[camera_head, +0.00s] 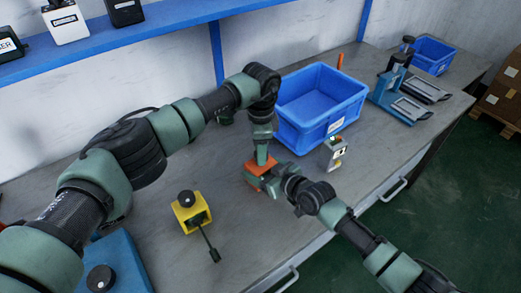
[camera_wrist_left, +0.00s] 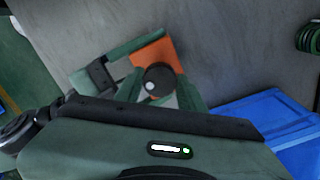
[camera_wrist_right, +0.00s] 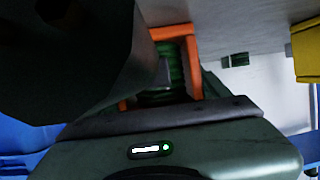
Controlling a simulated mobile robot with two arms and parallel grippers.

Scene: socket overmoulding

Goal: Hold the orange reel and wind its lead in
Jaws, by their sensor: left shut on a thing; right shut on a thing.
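The orange reel (camera_head: 255,170) is at mid-table in the head view, partly hidden by both grippers. In the left wrist view the reel (camera_wrist_left: 155,52) shows a dark round knob (camera_wrist_left: 158,78). My left gripper (camera_head: 262,157) reaches down from above, its fingers shut on either side of that knob. My right gripper (camera_head: 270,183) comes in from the lower right and is shut on the reel's orange frame. In the right wrist view dark green turns of lead (camera_wrist_right: 172,65) sit inside the orange frame (camera_wrist_right: 180,32). The lead's free end cannot be made out.
A yellow reel (camera_head: 184,212) with a black knob and lead stands to the left. A blue bin (camera_head: 303,128) is behind, with a small grey-yellow device (camera_head: 333,155) before it. Blue clamp stands (camera_head: 388,92) are at the far right. A blue box (camera_head: 128,262) stands front left.

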